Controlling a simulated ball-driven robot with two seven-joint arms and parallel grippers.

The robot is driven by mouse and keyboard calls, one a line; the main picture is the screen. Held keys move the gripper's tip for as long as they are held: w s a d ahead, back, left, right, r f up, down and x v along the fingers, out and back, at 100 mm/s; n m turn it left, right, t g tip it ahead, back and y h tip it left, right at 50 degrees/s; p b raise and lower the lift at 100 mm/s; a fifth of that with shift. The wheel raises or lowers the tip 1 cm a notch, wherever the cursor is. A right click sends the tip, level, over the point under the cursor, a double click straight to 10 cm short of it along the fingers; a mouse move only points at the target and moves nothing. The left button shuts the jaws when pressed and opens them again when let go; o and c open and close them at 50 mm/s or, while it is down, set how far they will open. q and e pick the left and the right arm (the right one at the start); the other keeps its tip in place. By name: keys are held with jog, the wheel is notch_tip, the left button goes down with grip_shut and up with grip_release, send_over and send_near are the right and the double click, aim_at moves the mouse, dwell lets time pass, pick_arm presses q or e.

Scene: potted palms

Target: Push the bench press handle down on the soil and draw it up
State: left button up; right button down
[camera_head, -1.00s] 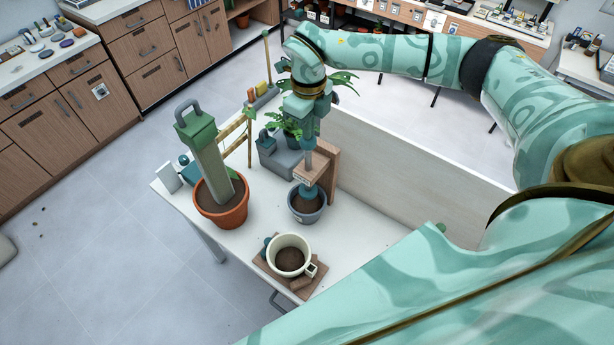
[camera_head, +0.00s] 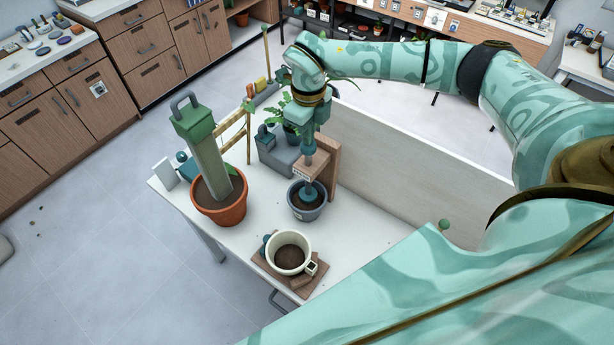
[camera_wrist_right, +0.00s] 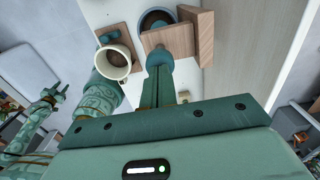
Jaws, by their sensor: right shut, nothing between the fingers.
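The bench press is a wooden stand (camera_head: 332,168) with a teal plunger through its block. Its teal handle knob (camera_head: 309,159) sits low, close above the block. The knob also shows in the right wrist view (camera_wrist_right: 158,58). The teal press foot (camera_head: 309,193) is down inside a blue-grey pot (camera_head: 306,211), at the dark soil (camera_head: 298,199). My right gripper (camera_head: 308,145) is shut and empty, fingers pointing down on top of the knob; they appear to touch it. In the right wrist view, a small dark gripper, apparently my left (camera_wrist_right: 55,92), shows at the left edge; its jaws are unclear.
A terracotta pot (camera_head: 219,212) with a green tool stands left. A cream mug (camera_head: 289,253) of soil sits on a brown board (camera_head: 303,283) in front. A pale panel (camera_head: 400,171) bounds the table's right. A leafy plant (camera_head: 287,120) stands behind.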

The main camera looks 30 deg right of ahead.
jog(key=shift+s+f+b, duration=0.1)
jog(key=shift+f+b, duration=1)
jog(key=shift+f, duration=0.85)
jog(key=shift+s+f, duration=0.1)
jog(key=r+p, duration=0.7)
jog(key=r, duration=0.1)
jog(key=shift+w+r, duration=0.2)
jog(key=shift+f, duration=0.1)
